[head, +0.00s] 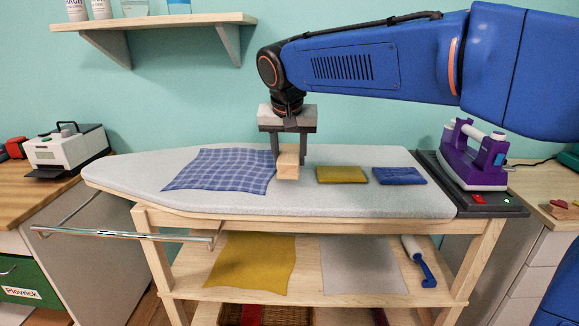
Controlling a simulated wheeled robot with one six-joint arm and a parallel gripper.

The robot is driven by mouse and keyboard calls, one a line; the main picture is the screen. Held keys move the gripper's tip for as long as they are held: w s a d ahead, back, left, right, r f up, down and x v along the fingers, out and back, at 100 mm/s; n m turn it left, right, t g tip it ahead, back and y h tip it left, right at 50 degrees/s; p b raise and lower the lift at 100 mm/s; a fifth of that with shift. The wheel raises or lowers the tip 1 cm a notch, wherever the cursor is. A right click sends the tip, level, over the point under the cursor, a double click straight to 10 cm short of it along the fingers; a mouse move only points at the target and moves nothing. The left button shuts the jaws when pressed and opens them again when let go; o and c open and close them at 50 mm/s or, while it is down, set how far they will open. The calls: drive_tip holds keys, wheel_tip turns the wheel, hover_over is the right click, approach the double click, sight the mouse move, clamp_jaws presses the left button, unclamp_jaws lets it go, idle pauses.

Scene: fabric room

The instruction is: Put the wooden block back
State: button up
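The light wooden block (288,171) is at the middle of the grey ironing board (330,205), just right of a blue checked cloth (222,171). My gripper (289,157) points straight down over it. Its two fingers stand on the left and right of the block and appear to touch both sides. I cannot tell whether the block rests on the board or is held slightly above it. Right of the block, a folded mustard cloth (341,174) and a folded blue cloth (399,176) lie on the board.
A purple iron (474,158) stands on a dark base (492,203) at the board's right end. A shelf below holds a mustard cloth (250,264), a grey cloth (362,265) and a lint roller (418,260). A wall shelf (160,20) hangs upper left. The board's front strip is clear.

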drive_tip(key=shift+f, duration=1.5)
drive_tip(key=shift+f, duration=0.2)
drive_tip(key=o, duration=1.3)
drive_tip(key=shift+r, duration=0.1)
drive_tip(key=v, duration=1.7)
drive_tip(key=shift+s+r, duration=0.1)
drive_tip(key=shift+r, duration=0.05)
